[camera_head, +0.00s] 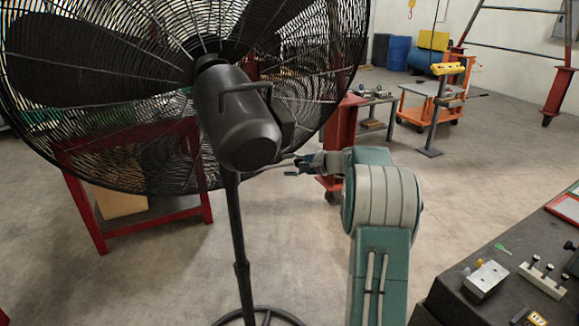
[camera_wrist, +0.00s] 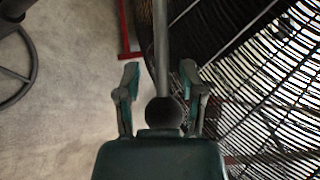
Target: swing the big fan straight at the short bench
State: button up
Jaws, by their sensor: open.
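The big fan (camera_head: 235,115) stands at the left in the head view, on a dark pole (camera_head: 240,240) with a round base. Its motor back is towards me and its cage faces away, towards the back left. A thin rod joins the fan near its motor; in the wrist view the rod (camera_wrist: 162,50) ends in a dark ball. My gripper (camera_head: 290,167) is beside the fan; in the wrist view its open fingers (camera_wrist: 160,85) lie either side of the rod, without visible grip. A low bench (camera_head: 372,99) with small items stands behind the arm; I cannot tell if it is the short bench.
A red-framed table (camera_head: 100,235) stands behind the fan. An orange cart (camera_head: 413,112) and blue barrels (camera_head: 398,53) are farther back. A dark worktop (camera_head: 470,312) with metal blocks is at the right front. Open floor lies between it and the back.

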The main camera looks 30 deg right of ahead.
jog(key=v, duration=1.1)
jog(key=shift+s+d, duration=0.2)
jog(key=shift+d, duration=0.15)
jog(key=shift+f, duration=0.15)
